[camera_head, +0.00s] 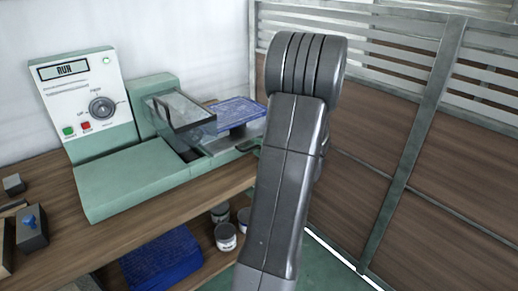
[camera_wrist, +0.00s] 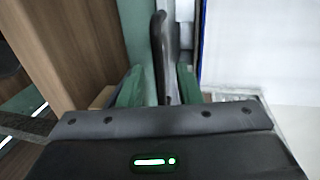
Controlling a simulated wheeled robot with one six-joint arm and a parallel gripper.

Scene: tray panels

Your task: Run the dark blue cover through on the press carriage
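The dark blue cover (camera_head: 236,110) lies flat, with pale line marks on its face, at the right end of the green press (camera_head: 135,180) in the head view. It rests on the pale press carriage (camera_head: 240,137). A clear guard with a dark frame (camera_head: 180,110) stands over the bed to its left. In the wrist view my gripper (camera_wrist: 160,88) has its two green-padded fingers apart, one on each side of a black upright handle (camera_wrist: 162,50). A gap shows left of the handle; the right finger is close to it.
The press panel display (camera_head: 68,70) reads RUN, with a knob (camera_head: 102,107) below and a green light lit. A dark blue stack (camera_head: 165,262) and several jars (camera_head: 226,237) sit on the lower shelf. Small blocks (camera_head: 32,230) lie on the bench at left. Slatted panels stand at right.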

